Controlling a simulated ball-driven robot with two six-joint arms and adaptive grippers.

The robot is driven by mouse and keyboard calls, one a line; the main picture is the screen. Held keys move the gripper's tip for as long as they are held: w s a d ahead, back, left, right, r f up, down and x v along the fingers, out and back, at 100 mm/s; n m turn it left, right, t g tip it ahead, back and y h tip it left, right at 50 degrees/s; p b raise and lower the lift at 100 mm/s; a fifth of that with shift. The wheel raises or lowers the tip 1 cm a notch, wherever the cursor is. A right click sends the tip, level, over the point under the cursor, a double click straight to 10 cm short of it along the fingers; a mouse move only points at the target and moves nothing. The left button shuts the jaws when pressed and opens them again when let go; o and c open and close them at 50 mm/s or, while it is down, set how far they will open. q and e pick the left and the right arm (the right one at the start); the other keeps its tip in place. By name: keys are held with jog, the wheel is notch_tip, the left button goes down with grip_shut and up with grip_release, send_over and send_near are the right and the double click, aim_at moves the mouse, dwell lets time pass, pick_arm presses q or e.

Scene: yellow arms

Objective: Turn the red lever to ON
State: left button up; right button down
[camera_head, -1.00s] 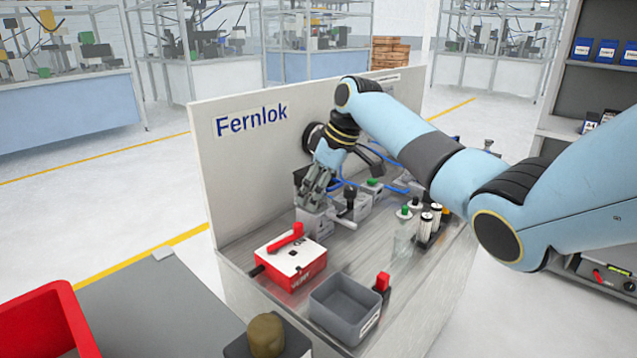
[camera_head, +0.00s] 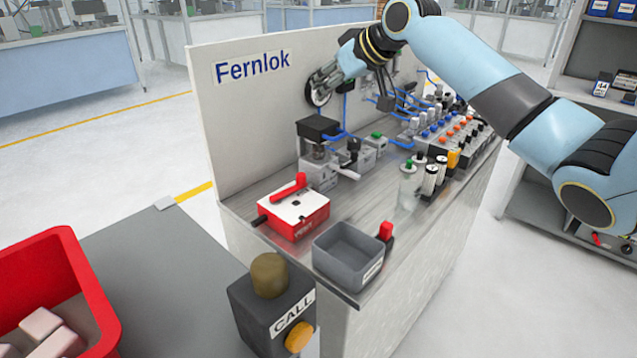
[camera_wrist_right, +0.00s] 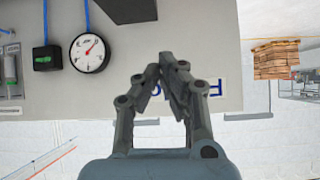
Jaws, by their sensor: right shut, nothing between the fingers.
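A red lever (camera_head: 289,187) lies across the white top of a red box (camera_head: 297,223) on the near left of the metal bench. Lettering on the box is too small to read. My right gripper (camera_head: 320,88) is in front of the upright Fernlok panel, well above and behind the box and apart from the lever. In the wrist view its fingers (camera_wrist_right: 166,66) are shut with nothing between them, and the lever is not seen there. A round gauge (camera_wrist_right: 89,52) on the panel shows beside the fingers. My left gripper is not in view.
A grey bin (camera_head: 347,255) and a small red switch (camera_head: 386,231) stand right of the box. A black press-like device (camera_head: 319,128) stands behind it. A CALL box (camera_head: 272,307) and a red crate (camera_head: 95,290) are in front. Space above the lever is clear.

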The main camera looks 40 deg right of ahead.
aim_at(289, 187)
jog(key=s+f+n+g+b, duration=0.1)
jog(key=s+f+b, duration=0.5)
jog(key=s+f, duration=0.75)
jog(key=x, duration=0.3)
jog(key=b+x, duration=0.1)
jog(key=x, duration=0.2)
jog(key=a+x, duration=0.1)
jog(key=x, duration=0.1)
jog(key=shift+w+a+f+b, duration=0.2)
jog(key=shift+w+b, duration=0.05)
jog(key=shift+b, duration=0.05)
jog(key=w, duration=0.1)
jog(key=w+a, duration=0.1)
jog(key=w, duration=0.1)
jog(key=shift+w, duration=0.15)
jog(key=shift+w+f, duration=0.1)
jog(key=shift+w, duration=0.3)
